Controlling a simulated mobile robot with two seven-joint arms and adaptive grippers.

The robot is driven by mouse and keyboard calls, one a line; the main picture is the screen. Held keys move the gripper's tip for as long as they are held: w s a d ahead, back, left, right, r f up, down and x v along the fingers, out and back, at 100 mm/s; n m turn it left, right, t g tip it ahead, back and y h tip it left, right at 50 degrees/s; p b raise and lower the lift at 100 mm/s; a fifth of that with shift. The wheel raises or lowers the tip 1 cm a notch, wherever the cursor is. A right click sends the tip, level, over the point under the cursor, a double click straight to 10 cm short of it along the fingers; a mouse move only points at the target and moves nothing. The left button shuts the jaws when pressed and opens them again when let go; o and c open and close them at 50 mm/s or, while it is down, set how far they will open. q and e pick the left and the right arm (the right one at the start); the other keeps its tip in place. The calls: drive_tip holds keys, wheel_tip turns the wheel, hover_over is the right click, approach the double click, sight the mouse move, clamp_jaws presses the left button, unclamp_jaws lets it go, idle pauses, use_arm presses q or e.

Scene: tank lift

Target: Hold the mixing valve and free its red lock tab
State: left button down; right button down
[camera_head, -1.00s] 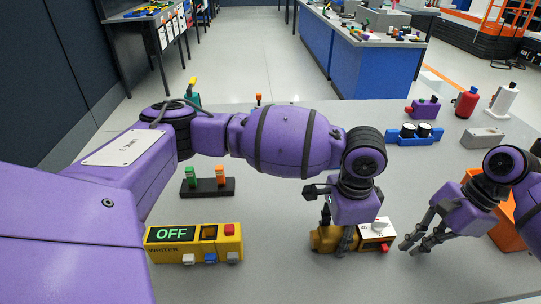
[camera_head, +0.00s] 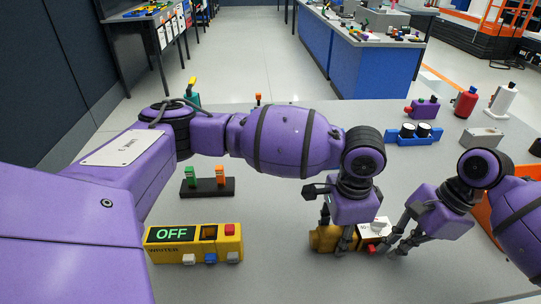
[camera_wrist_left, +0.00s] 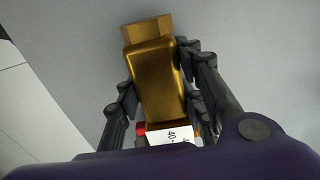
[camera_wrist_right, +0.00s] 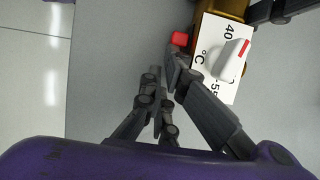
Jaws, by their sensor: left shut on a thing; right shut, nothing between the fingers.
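The mixing valve has a brass body (camera_head: 322,238) and a white scale plate (camera_head: 377,226) with a white knob (camera_wrist_right: 232,60). It lies on the grey table. My left gripper (camera_head: 340,246) is shut on its brass body, one finger on each side in the left wrist view (camera_wrist_left: 158,80). The red lock tab (camera_head: 372,249) sticks out beside the plate and shows in the right wrist view (camera_wrist_right: 180,39). My right gripper (camera_head: 390,249) is shut and empty, its fingertips close beside the tab. I cannot tell whether they touch it.
A yellow box with an OFF display (camera_head: 195,244) stands to the left. A black base with green and orange blocks (camera_head: 207,187) lies behind it. A blue holder (camera_head: 414,134) and a grey block (camera_head: 482,138) stand at the back right. An orange bin (camera_head: 482,187) is partly behind my right arm.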

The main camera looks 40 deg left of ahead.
use_arm(q)
drive_tip(key=shift+w+d+r, duration=0.1)
drive_tip(key=shift+w+d, duration=0.05)
use_arm(e)
drive_tip(key=shift+w+d, duration=0.25)
drive_tip(key=shift+d, duration=0.05)
drive_tip(key=shift+w+d, duration=1.1)
drive_tip(key=v, duration=1)
drive_tip(key=shift+d, duration=0.1)
use_arm(q)
drive_tip(key=c, duration=1.1)
unclamp_jaws()
